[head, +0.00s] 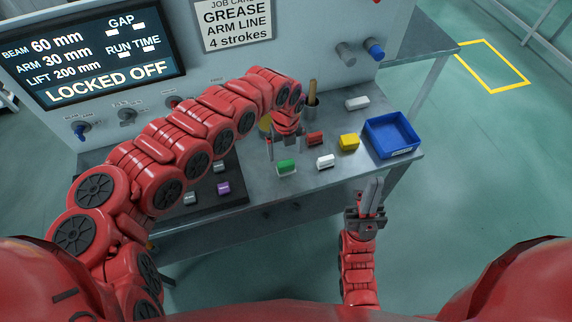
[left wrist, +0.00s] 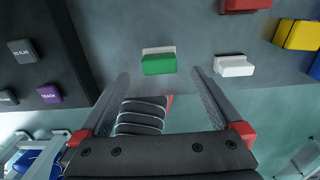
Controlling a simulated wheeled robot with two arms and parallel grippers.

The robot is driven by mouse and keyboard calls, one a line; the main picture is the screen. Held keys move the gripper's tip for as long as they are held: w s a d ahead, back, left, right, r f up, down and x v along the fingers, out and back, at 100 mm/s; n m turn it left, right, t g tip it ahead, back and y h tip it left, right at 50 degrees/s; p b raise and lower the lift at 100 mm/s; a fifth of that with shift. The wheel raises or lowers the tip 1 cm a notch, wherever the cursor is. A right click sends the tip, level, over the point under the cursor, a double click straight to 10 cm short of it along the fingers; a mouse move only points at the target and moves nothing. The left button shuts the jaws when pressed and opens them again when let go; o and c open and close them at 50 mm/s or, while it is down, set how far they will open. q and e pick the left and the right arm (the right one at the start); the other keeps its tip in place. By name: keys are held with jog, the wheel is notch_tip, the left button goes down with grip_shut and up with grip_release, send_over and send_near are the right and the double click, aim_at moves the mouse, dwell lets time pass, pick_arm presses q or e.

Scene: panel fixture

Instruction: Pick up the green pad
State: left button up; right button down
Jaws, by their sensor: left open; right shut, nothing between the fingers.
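The green pad (head: 287,166) lies on the grey bench near its front edge. In the left wrist view the green pad (left wrist: 158,65) has a pale strip along one side and shows just beyond the fingertips, between their lines. My left gripper (head: 285,152) is above and close behind the pad in the head view, with its fingers open and nothing between them; they also show open in the left wrist view (left wrist: 160,75). I cannot tell the exact height gap. My right gripper (head: 372,188) is shut and empty, in front of the bench.
A white block (head: 325,161), red block (head: 315,138) and yellow block (head: 349,142) lie right of the pad. A blue bin (head: 405,152) stands at the bench's right end. A purple block (head: 223,188) is on the dark mat. A panel with a screen (head: 90,50) stands behind.

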aim_at(286, 162)
pick_arm(q)
jog(key=shift+d+f, duration=0.1)
jog(key=shift+f, duration=0.6)
jog(key=shift+s+f+p, duration=0.1)
jog(key=shift+f+p, duration=0.2)
jog(key=shift+p, duration=0.1)
jog(key=f, duration=0.1)
jog(key=f+p, duration=0.1)
jog(key=f, duration=0.1)
jog(key=shift+s+d+f, duration=0.1)
jog(key=shift+s+f, duration=0.1)
jog(key=shift+f, duration=0.05)
jog(key=shift+f+p, duration=0.3)
jog(key=shift+f, duration=0.4)
jog(key=shift+a, duration=0.2)
jog(key=shift+c, duration=0.3)
jog(key=shift+r, duration=0.1)
jog(key=c, duration=1.3)
jog(key=shift+w, duration=0.1)
